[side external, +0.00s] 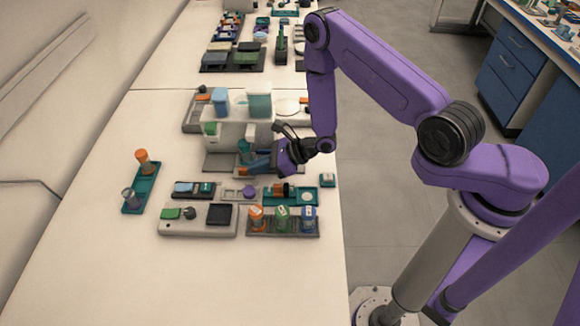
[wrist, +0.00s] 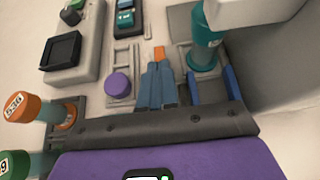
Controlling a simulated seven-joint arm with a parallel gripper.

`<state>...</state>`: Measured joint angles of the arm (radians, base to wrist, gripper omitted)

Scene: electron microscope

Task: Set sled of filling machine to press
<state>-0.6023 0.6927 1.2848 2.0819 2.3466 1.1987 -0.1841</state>
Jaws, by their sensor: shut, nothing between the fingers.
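The white filling machine (side external: 238,128) stands beyond my gripper in the side view, with blue and green containers on top. Its pale underside (wrist: 255,10) fills the top right of the wrist view. Under it a teal cup (wrist: 205,48) stands on a grey base between two blue side pieces (wrist: 232,82), which look like the sled. My gripper (wrist: 157,66) is shut and empty, its blue-grey fingers together just left of the sled. An orange piece (wrist: 160,52) shows right by the fingertips; I cannot tell whether they touch. In the side view my gripper (side external: 250,164) hangs low in front of the machine.
A grey device with a dark square plate (side external: 221,215) and a rack with several capped vials (side external: 282,221) stand in front. A purple knob (wrist: 117,85) sits left of the fingers. A teal tray (side external: 140,190) stands at the left. The table's front left is clear.

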